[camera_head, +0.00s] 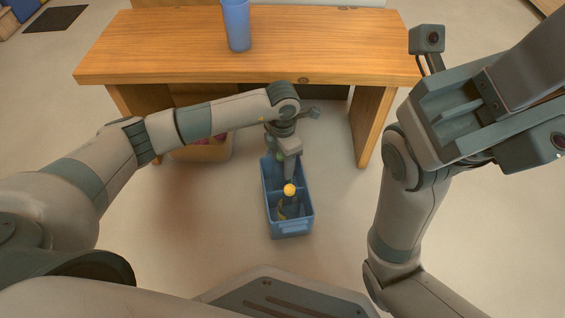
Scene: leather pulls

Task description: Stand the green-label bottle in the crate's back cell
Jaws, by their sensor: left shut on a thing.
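A blue crate (308,222) stands on the floor in the middle of the head view, with a divider across it. A bottle with a yellow cap (290,189) and a dark body stands out of the crate, roughly upright. Its label is too small and shaded to read as green. My left gripper (289,179) reaches down over the crate's back part and is shut at the top of this bottle, just behind the cap. The bottle's base and most of the back cell are hidden.
A wooden table (300,45) stands behind the crate, with a blue cup (236,25) on it. A tan bin (205,150) with reddish contents is under the table at the left, partly behind my left arm. The floor around the crate's front and right is clear.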

